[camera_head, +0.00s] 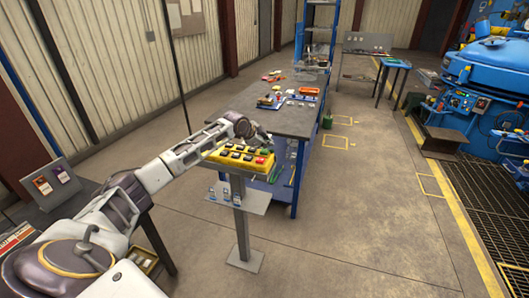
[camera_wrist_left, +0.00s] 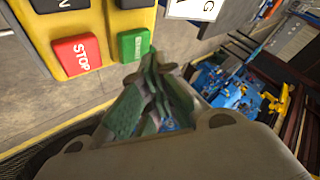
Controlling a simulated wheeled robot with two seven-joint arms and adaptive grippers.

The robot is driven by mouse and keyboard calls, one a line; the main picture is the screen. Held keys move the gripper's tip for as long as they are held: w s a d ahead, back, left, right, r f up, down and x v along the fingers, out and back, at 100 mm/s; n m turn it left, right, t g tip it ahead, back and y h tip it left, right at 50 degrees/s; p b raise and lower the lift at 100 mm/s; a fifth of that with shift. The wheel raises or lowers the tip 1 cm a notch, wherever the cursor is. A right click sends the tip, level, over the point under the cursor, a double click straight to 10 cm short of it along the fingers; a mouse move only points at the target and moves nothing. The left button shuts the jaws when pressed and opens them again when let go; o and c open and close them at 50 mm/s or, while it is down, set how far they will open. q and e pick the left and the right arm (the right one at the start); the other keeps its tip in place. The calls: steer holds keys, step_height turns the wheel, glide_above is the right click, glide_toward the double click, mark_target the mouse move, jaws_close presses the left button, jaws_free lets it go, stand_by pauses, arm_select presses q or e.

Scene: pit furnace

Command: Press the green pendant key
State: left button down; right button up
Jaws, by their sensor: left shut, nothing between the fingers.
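The yellow pendant (camera_head: 213,156) sits on top of a grey post, with rows of dark keys and a red key (camera_head: 259,160) at its right end. In the left wrist view, the green pendant key (camera_wrist_left: 133,44) is beside the red STOP key (camera_wrist_left: 77,54) on the yellow face. My left gripper (camera_head: 265,143) is over the right end of the pendant. Its closed green-padded fingertips (camera_wrist_left: 154,66) hold nothing and appear just below the green key in the wrist view. I cannot tell whether they touch it. My right gripper is out of view.
A shelf on the post (camera_head: 240,198) carries small blue-marked items. A long workbench (camera_head: 283,120) with tools and trays stands behind the pendant. A blue furnace (camera_head: 490,68) is at the right. The floor right of the post is clear.

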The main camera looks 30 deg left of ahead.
mark_target(266, 151)
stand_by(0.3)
arm_select(q)
steer(key=shift+f+p, duration=0.3)
steer(key=shift+f, duration=0.1)
steer(key=shift+f, duration=0.1)
stand_by(0.7)
steer(key=shift+f, duration=0.45)
stand_by(1.1)
steer(key=shift+r, duration=0.1)
steer(key=shift+r+p, duration=0.85)
steer(key=shift+p, duration=0.15)
steer(key=shift+r+p, duration=2.3)
steer(key=shift+r, duration=0.2)
